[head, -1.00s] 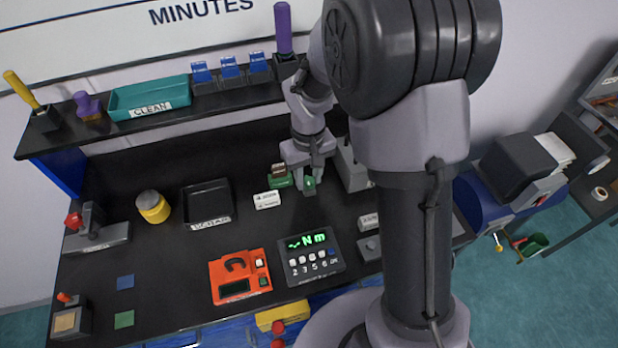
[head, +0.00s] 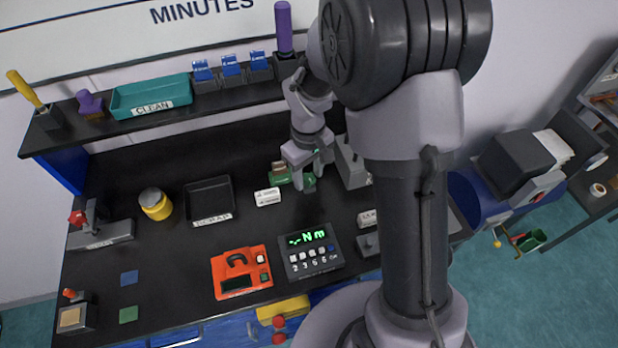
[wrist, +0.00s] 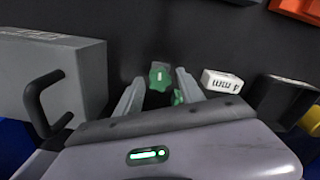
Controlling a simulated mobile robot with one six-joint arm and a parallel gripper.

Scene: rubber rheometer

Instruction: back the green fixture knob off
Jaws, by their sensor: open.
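The green fixture knob (wrist: 160,76) shows in the wrist view between and slightly beyond my fingertips. My gripper (wrist: 158,80) is open, with one finger on each side of the knob; I cannot tell whether either finger touches it. In the head view my gripper (head: 311,180) is low over the bench at the green fixture (head: 279,177), and the knob (head: 309,181) is partly hidden by the fingers. More green (wrist: 178,97) shows beside the right finger in the wrist view.
A white label block (head: 267,197) stands left of the fixture. A grey box with a handle (wrist: 60,85) is close on the left in the wrist view. The black tray (head: 209,203), Nm display (head: 310,251) and orange device (head: 241,272) stand apart on the bench.

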